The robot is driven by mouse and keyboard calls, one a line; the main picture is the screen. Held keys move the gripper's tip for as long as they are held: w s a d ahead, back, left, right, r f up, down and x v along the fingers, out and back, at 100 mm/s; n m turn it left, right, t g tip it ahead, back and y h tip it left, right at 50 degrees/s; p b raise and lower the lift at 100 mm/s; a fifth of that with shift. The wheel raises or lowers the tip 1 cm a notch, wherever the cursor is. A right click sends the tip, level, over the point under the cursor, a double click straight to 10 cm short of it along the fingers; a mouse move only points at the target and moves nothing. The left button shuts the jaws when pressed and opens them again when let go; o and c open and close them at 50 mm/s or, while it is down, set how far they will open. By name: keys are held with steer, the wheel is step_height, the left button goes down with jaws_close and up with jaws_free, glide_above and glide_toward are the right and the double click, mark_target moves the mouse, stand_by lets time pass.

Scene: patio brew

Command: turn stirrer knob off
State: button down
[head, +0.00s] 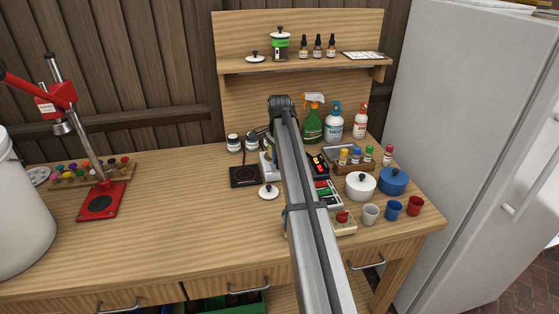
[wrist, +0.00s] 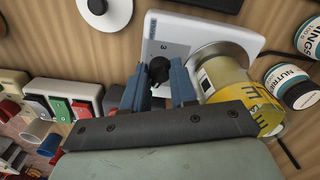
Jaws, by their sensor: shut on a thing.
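The stirrer (wrist: 185,30) is a white, flat-topped device with a black knob (wrist: 157,68) at its near edge in the wrist view. In the head view my arm hides the knob and the gripper; only the left edge of the stirrer (head: 265,166) shows.
Supplement jars (head: 234,143) stand behind. A switch box (wrist: 62,97) is left of my gripper in the wrist view. The bench's left middle is clear.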

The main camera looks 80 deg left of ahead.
steer(key=n, duration=0.5)
steer(key=shift+n, duration=0.3)
steer(key=n, duration=1)
steer(key=shift+n, duration=0.4)
steer(key=n, duration=0.5)
steer(key=shift+n, duration=0.4)
steer(key=c, duration=1.2)
jaws_free()
steer(key=shift+o, duration=0.2)
steer(key=shift+r, duration=0.15)
